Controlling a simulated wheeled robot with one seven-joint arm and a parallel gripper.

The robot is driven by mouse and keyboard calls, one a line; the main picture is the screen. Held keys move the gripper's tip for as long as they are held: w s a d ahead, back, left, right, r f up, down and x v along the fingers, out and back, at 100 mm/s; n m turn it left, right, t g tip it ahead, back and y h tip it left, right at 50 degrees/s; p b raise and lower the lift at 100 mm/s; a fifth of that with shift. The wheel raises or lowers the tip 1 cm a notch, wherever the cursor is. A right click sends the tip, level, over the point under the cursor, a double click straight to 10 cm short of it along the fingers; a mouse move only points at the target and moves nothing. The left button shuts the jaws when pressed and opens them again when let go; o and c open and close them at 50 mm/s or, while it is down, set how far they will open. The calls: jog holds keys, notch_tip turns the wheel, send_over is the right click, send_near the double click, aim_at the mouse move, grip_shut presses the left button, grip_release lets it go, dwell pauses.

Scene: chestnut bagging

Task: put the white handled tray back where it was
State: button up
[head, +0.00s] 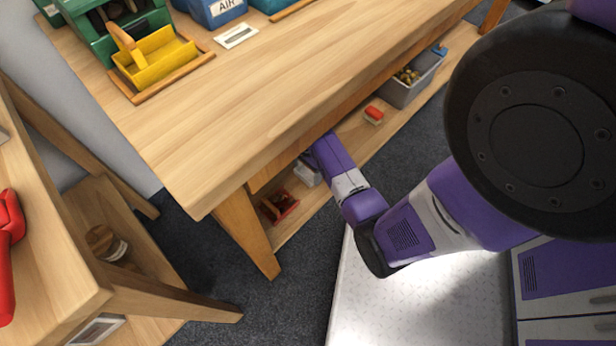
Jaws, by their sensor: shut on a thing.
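A whitish tray-like thing (309,174), which seems to be the white handled tray, shows in part at the lower shelf, below the bench's front edge. My arm reaches down to it, with its wrist passing under the bench top. My gripper (307,160) is mostly hidden by the bench edge and the wrist. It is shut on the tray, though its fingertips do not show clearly. The tray's handle is hidden. I cannot tell whether the tray rests on the shelf or hangs just above it.
The wooden bench top (250,115) overhangs the lower shelf (350,140). A red tray (280,205) lies left of the white one. A red block (374,114) and a grey bin (415,90) stand further right. A yellow handled tray (160,68) sits on the bench.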

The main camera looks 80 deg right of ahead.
aim_at(308, 176)
jog(key=shift+f+b, duration=0.7)
jog(key=shift+f, duration=1.15)
jog(key=shift+f, duration=0.15)
jog(key=o, duration=1.5)
